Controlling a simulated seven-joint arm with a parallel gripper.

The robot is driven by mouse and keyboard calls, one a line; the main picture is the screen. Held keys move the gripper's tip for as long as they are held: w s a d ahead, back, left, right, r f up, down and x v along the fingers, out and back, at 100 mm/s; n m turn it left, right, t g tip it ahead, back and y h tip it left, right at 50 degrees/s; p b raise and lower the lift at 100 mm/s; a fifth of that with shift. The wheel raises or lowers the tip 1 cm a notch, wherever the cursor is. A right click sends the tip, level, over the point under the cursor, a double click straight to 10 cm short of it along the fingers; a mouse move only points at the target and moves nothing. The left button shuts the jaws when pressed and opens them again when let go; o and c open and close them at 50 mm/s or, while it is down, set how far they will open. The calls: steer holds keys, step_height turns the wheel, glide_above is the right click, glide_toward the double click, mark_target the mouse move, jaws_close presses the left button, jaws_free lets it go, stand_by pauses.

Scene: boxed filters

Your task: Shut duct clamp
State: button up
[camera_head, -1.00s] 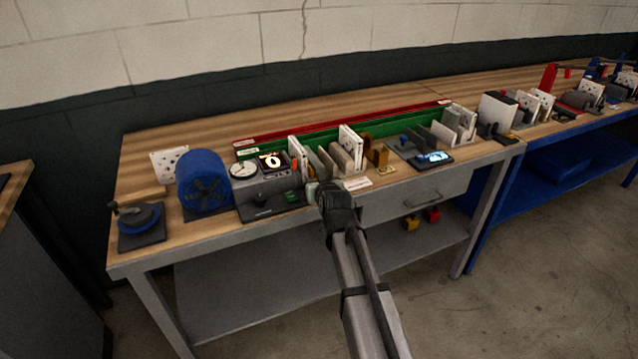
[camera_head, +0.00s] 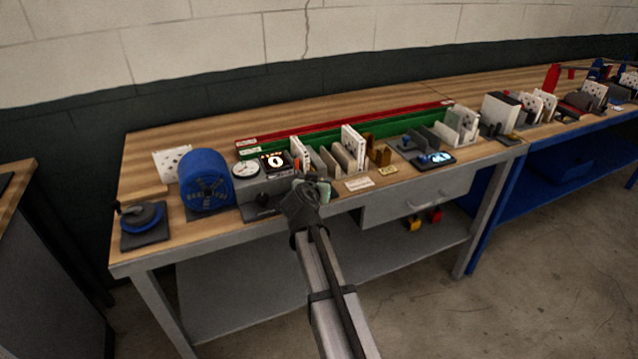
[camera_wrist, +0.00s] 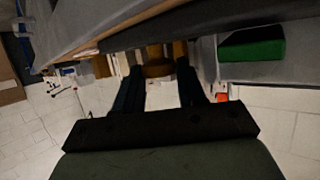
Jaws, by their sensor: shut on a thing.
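The duct clamp (camera_head: 262,204) is a dark fixture with a black knob at the bench's front edge, below the gauge housing. My arm covers its right part. My gripper (camera_head: 316,186) is at the front edge, just right of the knob, over the clamp's right end. In the wrist view, the two dark fingers of my gripper (camera_wrist: 158,82) stand either side of a brown piece (camera_wrist: 158,69). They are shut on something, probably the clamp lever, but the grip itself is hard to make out. The blue blower drum (camera_head: 205,178) stands left of the clamp.
A gauge (camera_head: 245,170) and a display (camera_head: 275,161) sit behind the clamp. Upright filters (camera_head: 353,143) stand close to the right of my gripper. A turntable fixture (camera_head: 143,220) is at the left end. A drawer (camera_head: 418,196) is under the bench top.

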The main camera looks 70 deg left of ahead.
steer(key=shift+s+f+m+t+h, duration=0.1)
steer(key=shift+m+t+h, duration=0.6)
steer(key=shift+m, duration=0.2)
steer(key=o, duration=0.7)
steer(key=shift+a, duration=0.1)
steer(key=shift+n+y, duration=0.3)
steer(key=shift+g, duration=0.3)
steer(key=shift+w+d+n+g+y, duration=0.1)
steer(key=shift+w+n+g+y, duration=0.05)
steer(key=shift+n+g+y, duration=0.55)
steer(key=shift+w+d+n+g+y, duration=0.1)
steer(key=shift+n+g+y, duration=0.3)
steer(key=shift+n+g, duration=0.5)
steer(key=shift+w+n+g+y, duration=0.2)
steer(key=shift+n+g+y, duration=0.4)
steer(key=shift+n+g, duration=0.9)
steer(key=shift+w+n+g, duration=0.15)
steer(key=shift+n+g, duration=0.85)
steer(key=shift+g, duration=0.3)
